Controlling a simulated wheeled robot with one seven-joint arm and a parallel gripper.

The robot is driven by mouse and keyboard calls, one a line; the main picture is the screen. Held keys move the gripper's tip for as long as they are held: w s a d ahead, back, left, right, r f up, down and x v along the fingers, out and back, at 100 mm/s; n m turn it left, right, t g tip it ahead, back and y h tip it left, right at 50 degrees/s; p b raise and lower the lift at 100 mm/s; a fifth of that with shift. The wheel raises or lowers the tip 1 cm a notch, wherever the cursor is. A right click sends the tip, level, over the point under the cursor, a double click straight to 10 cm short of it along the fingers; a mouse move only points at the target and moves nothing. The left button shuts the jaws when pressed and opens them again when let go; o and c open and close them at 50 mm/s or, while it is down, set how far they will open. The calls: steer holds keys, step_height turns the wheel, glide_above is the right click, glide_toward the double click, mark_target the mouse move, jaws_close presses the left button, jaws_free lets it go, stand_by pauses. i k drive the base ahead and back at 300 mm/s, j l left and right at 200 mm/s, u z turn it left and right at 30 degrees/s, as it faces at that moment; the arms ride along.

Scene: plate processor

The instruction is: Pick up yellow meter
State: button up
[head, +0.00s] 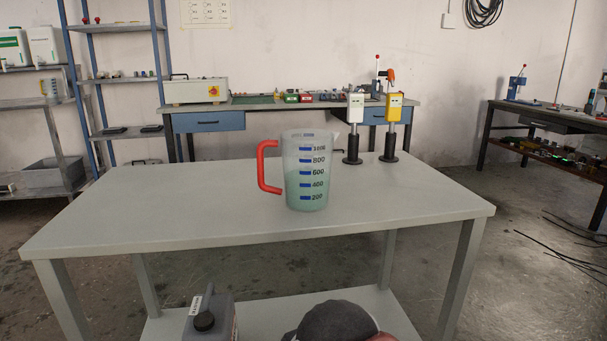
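The yellow meter (395,107) stands upright at the back right of the grey table. It has a yellow body on a metal stem, set in a black cylindrical base (389,147). A similar white meter (355,107) stands just to its left in its own black base (352,149), with a small gap between them. My gripper is not in view.
A clear measuring jug (306,180) with a red handle stands mid-table (200,230), holding greenish liquid. A grey canister (212,318) and a dark rounded object (338,322) show low in front. A workbench (208,122) stands behind. The table's right front is clear.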

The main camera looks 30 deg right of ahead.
mark_target(393, 100)
steer(key=j+z, duration=0.2)
steer(key=z, duration=0.8)
steer(key=k+l, duration=0.05)
